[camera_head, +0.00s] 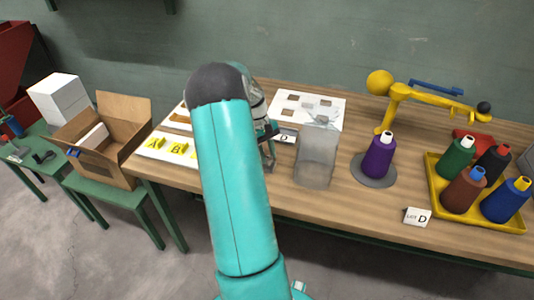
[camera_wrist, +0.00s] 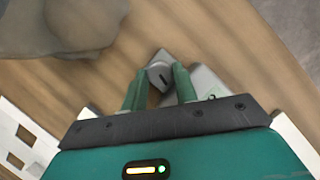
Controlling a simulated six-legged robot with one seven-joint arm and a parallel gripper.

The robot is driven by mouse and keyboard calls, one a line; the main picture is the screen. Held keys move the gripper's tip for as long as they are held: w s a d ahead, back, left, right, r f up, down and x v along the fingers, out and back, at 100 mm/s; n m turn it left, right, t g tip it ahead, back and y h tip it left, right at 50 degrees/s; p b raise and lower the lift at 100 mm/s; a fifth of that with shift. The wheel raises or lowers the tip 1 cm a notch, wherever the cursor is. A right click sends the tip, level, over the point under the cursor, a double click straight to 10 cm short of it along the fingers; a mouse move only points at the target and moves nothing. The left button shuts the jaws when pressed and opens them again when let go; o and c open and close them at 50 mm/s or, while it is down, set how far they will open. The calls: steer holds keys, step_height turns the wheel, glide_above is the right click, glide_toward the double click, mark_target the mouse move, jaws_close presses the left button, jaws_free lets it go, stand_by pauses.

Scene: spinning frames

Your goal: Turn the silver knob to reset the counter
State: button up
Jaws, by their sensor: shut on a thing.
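The silver knob (camera_wrist: 159,76) shows in the wrist view as a small pale round piece with a dark slot, between the green fingertips of my gripper (camera_wrist: 157,84). The gripper is shut on it. The grey counter body (camera_wrist: 205,82) lies beside and under the fingers; its front and digits are not readable. In the head view my teal arm reaches down to the table and hides most of the counter; the knob cannot be made out there.
A translucent grey container (camera_head: 316,155) stands just right of my gripper. A purple spool (camera_head: 379,157) stands on a grey disc, near a yellow tray (camera_head: 437,204) of several spools. A white board (camera_head: 330,103) lies behind. An open cardboard box (camera_head: 124,130) sits left.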

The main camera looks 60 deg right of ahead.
stand_by(0.3)
steer(key=o, duration=1)
steer(key=shift+c, duration=0.2)
steer(key=shift+w, duration=0.1)
steer(key=shift+a+n+h, duration=0.15)
steer(key=shift+n+h, duration=0.35)
steer(key=shift+n, duration=0.7)
steer(key=n+h, duration=0.1)
steer(key=n, duration=0.3)
steer(key=shift+a+n+h, duration=0.2)
steer(key=shift+n+h, duration=0.2)
steer(key=w+a+v, duration=0.1)
steer(key=v, duration=1.4)
steer(key=w+a+r+n+t, duration=0.1)
steer(key=w+a+r+t, duration=0.1)
steer(key=a, duration=0.7)
steer(key=w+a+r+n+t+h, duration=0.1)
steer(key=w+a+r+t, duration=0.1)
steer(key=a, duration=0.7)
steer(key=shift+w+a+r+h, duration=0.2)
steer(key=shift+w+r+h, duration=0.1)
steer(key=shift+w+r, duration=0.4)
